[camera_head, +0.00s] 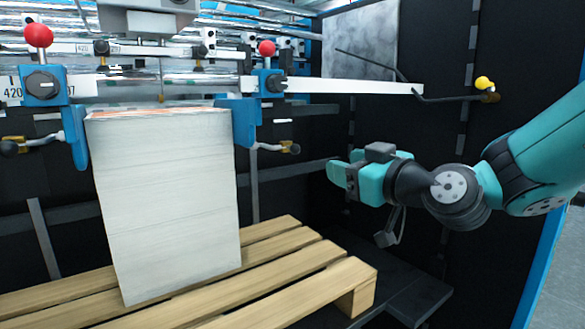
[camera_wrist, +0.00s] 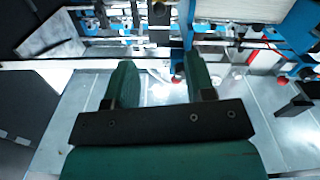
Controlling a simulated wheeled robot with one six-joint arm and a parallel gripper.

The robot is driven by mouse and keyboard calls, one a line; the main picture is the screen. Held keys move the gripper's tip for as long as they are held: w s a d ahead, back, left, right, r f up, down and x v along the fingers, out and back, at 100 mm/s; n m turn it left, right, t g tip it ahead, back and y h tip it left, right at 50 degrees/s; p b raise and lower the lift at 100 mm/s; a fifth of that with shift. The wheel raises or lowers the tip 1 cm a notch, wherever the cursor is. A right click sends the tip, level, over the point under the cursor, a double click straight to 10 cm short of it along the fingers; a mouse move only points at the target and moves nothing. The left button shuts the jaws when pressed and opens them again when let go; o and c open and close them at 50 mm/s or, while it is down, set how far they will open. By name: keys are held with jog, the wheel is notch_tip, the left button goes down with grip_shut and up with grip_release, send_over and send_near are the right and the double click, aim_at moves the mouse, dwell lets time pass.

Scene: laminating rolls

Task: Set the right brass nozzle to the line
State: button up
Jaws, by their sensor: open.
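The right brass nozzle (camera_head: 288,147) is a small brass-coloured piece on a thin bent grey arm, below the right blue bracket and beside the paper stack's upper right corner. A similar left brass piece (camera_head: 14,141) sits at the left edge of the head view. My gripper (camera_head: 338,169) is teal, open and empty, in free space to the right of the right nozzle and a little lower. In the wrist view the two fingers (camera_wrist: 158,72) stand apart with nothing between them. I cannot make out the nozzle there, nor a line for it in either view.
A tall white paper stack (camera_head: 165,200) stands on a wooden pallet (camera_head: 290,262). Blue brackets (camera_head: 268,84) with red knobs hang on a rail above it.

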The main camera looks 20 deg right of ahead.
aim_at(298, 151)
jog(key=p+x, duration=1.5)
jog(key=x, duration=0.1)
jog(key=shift+w+r+p, duration=0.2)
jog(key=shift+p, duration=0.15)
jog(key=shift+w+a+f, duration=0.15)
jog(key=shift+w+f, duration=0.05)
jog(key=shift+w, duration=0.25)
